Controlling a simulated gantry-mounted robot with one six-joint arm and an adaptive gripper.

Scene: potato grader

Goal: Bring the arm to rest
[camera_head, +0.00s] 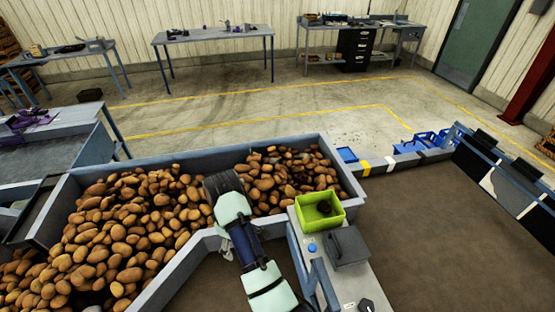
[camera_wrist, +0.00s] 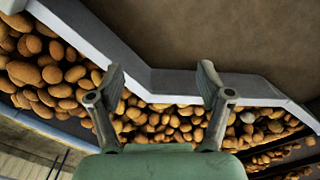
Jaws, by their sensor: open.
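My gripper (camera_wrist: 160,92) shows in the wrist view with its two fingers spread wide apart. Nothing is between the fingers. Behind them lie the trough's grey wall, potatoes (camera_wrist: 172,122) and brown floor. In the head view my arm (camera_head: 240,235) reaches over the potato trough (camera_head: 170,283) from the front. My fingers cannot be made out there.
A lime-green bin (camera_head: 334,216) with something dark inside stands right of my arm, beside a dark grey box (camera_head: 347,247) on a light panel. Blue crates (camera_head: 430,139) stand farther right. Workbenches (camera_head: 215,33) line the back. Brown floor at right is open.

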